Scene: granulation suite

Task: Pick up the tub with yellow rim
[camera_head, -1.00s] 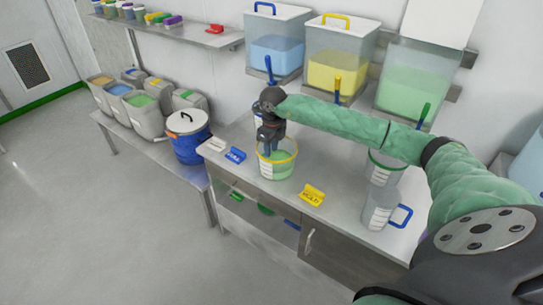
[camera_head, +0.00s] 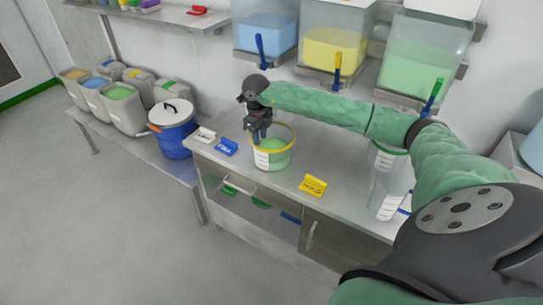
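The tub with yellow rim (camera_head: 275,158) is clear, has a white label and holds green contents. It stands upright on the steel bench. My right gripper (camera_head: 260,137) points down at the left part of its rim, with dark fingers overlapping the rim in the picture. The finger gap is too small to make out, so I cannot tell whether they grip the rim. My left gripper is not in view.
A yellow sign (camera_head: 313,185), a blue sign (camera_head: 227,147) and a white sign (camera_head: 205,135) lie on the bench (camera_head: 225,170). A clear jug (camera_head: 386,205) stands at the right, below my arm. A blue drum (camera_head: 174,128) is at the left. Wall bins (camera_head: 335,50) hang behind.

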